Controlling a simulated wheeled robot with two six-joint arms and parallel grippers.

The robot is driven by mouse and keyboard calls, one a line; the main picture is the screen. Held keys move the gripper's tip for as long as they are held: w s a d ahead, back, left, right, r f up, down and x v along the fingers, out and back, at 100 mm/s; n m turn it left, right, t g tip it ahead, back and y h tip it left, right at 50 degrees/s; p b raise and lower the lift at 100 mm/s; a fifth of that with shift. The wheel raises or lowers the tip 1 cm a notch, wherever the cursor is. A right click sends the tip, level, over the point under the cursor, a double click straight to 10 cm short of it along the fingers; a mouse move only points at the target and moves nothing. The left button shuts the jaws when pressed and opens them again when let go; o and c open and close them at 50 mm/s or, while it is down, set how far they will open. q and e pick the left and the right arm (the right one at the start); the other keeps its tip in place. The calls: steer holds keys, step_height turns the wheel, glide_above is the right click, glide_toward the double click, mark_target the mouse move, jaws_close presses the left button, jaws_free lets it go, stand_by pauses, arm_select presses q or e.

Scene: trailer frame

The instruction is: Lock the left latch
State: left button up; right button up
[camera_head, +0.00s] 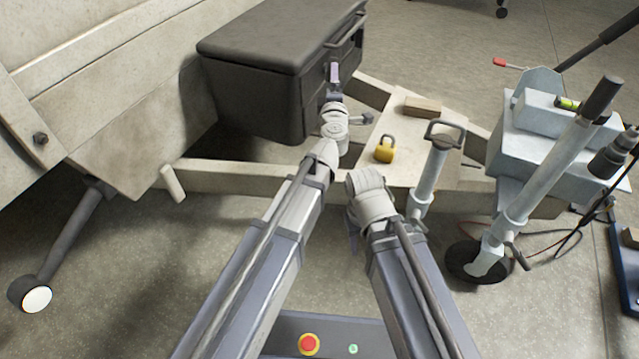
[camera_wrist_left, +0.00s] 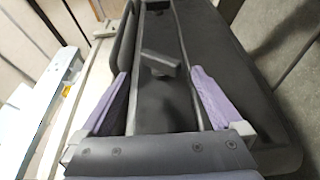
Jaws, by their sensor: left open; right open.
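The dark toolbox (camera_head: 270,55) sits on the trailer frame with its lid down. My left gripper (camera_head: 334,72) is at the front face of the box, near the end closer to me. In the left wrist view its two purple fingers (camera_wrist_left: 160,98) are open. A small dark latch piece (camera_wrist_left: 160,62) on the box shows beyond and between the fingertips, apart from them. Whether it is locked I cannot tell. In the head view my gripper hides this spot. My right gripper (camera_head: 352,243) is folded low beside its arm, mostly hidden, away from the box.
A yellow padlock (camera_head: 384,150) and a wooden block (camera_head: 422,107) lie on the trailer tongue plate (camera_head: 400,125). A jack post with a handle (camera_head: 432,165) stands to the right. A pale blue hitch unit (camera_head: 530,140) stands farther right. The box's carry handle (camera_head: 346,30) juts out beyond my left gripper.

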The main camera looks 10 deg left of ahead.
arm_select(q)
steer(key=s+d+f+m+g+h, duration=0.5)
steer(key=s+f+m+g+h, duration=0.35)
steer(key=m, duration=0.75)
steer(key=s+a+f+m+g+y+p, duration=0.1)
steer(key=s+a+f+g+y+p, duration=0.1)
steer(key=s, duration=0.4)
steer(key=s+a+f+m+g+y+p, duration=0.2)
steer(key=s+a+f+g+p, duration=0.1)
steer(key=s+a, duration=0.3)
steer(key=shift+s+a+f+g+p, duration=0.15)
steer(key=shift+s+a+g+p, duration=0.15)
steer(key=shift+s+p, duration=0.4)
steer(key=shift+y, duration=0.25)
